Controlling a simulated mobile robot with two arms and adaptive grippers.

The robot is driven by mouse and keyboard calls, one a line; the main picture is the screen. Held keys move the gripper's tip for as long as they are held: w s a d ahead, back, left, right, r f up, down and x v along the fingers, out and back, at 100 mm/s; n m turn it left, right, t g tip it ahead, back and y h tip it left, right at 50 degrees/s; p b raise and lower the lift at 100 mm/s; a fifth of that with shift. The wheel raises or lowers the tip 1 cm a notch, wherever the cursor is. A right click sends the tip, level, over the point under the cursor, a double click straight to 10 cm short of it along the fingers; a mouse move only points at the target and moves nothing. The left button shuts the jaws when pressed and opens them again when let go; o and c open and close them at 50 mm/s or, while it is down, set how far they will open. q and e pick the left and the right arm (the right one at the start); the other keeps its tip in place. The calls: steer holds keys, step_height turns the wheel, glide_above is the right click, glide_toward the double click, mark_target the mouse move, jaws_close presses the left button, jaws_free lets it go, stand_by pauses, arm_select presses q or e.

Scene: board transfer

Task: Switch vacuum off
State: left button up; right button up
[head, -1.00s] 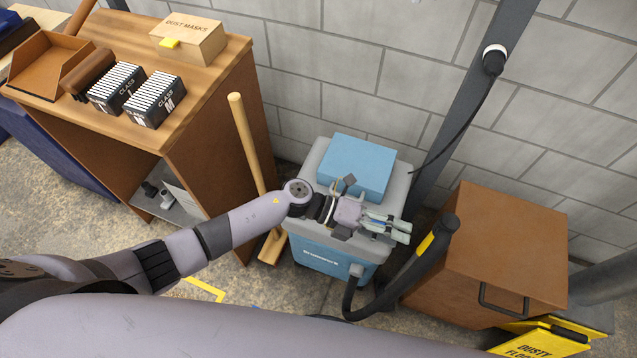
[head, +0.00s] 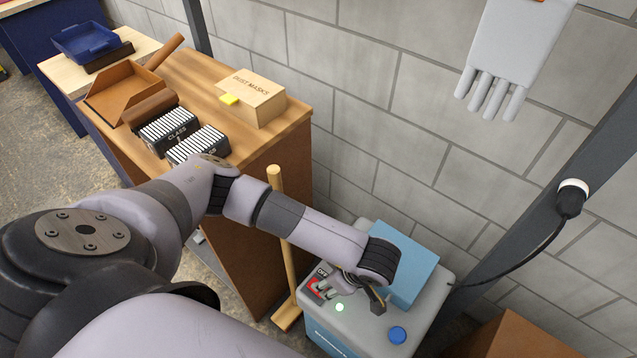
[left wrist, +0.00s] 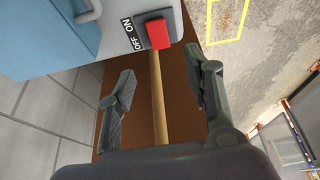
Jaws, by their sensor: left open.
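The vacuum (head: 430,285) is a grey box with a blue lid block (head: 408,262) and blue lower body, standing on the floor against the wall. Its red switch (head: 314,289) is on the near left edge of the top, beside an OFF label. In the left wrist view the red switch (left wrist: 158,33) stands out beside the ON and OFF labels. A small pale green light (head: 339,307) glows on the top. My left gripper (head: 328,288) is open and empty, its fingers close to the switch; contact is unclear. In the wrist view its fingers (left wrist: 162,98) are spread apart, below the switch.
A wooden bench (head: 290,115) with a dust mask box (head: 252,98) and filter packs stands left of the vacuum. A wooden handle (head: 288,245) leans between them. A blue knob (head: 397,335) is on the vacuum's top. A cable (head: 530,258) runs to a wall post.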

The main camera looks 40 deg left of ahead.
arm_select(q)
steer(key=x, duration=1.1)
steer(key=shift+f, duration=0.35)
steer(key=shift+c, duration=0.2)
